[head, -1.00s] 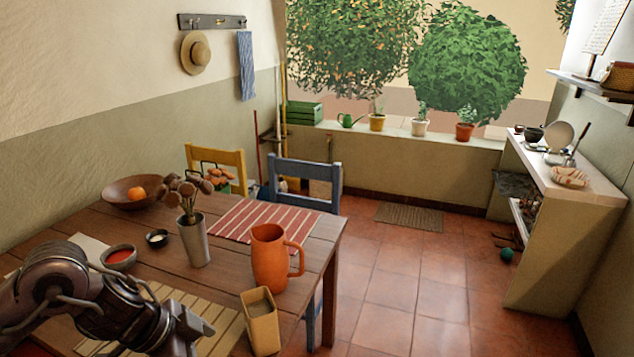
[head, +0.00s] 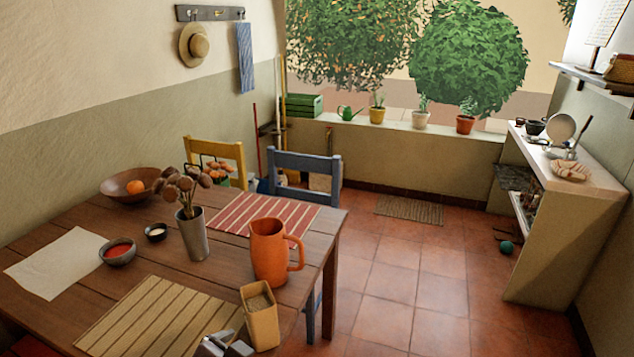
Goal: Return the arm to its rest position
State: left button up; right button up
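My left gripper (head: 224,346) shows only as a small grey and dark piece at the bottom edge of the head view. It is at the near edge of the tan striped placemat (head: 150,315), left of the tan square container (head: 260,318). The rest of my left arm is out of the picture. No held object shows, and I cannot tell whether the fingers are open or shut. My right gripper is not in view.
The wooden table (head: 75,228) holds an orange jug (head: 268,255), a grey vase (head: 193,238) with dried stems, a small bowl of red sauce (head: 118,252) and a wooden bowl (head: 122,189). Blue (head: 300,162) and yellow chairs stand behind.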

pick_arm(q)
jog(key=s+a+f+n+g+y, duration=0.1)
jog(key=s+a+f+n+g, duration=0.25)
jog(key=s+f, duration=0.2)
jog(key=s+a+f+n+g+y, duration=0.25)
jog(key=s+a+f, duration=0.2)
jog(key=s, duration=0.25)
notch_tip(320, 180, down, 28)
jog(key=s+m+g, duration=0.1)
jog(key=s+g, duration=0.1)
jog(key=s+a+f, duration=0.2)
jog(key=s+f, duration=0.7)
jog(key=s, duration=0.1)
jog(key=s+a+f, duration=0.1)
jog(key=s+f, duration=0.8)
jog(key=shift+s+a+f+g, duration=0.2)
jog(key=shift+s+a+g, duration=0.2)
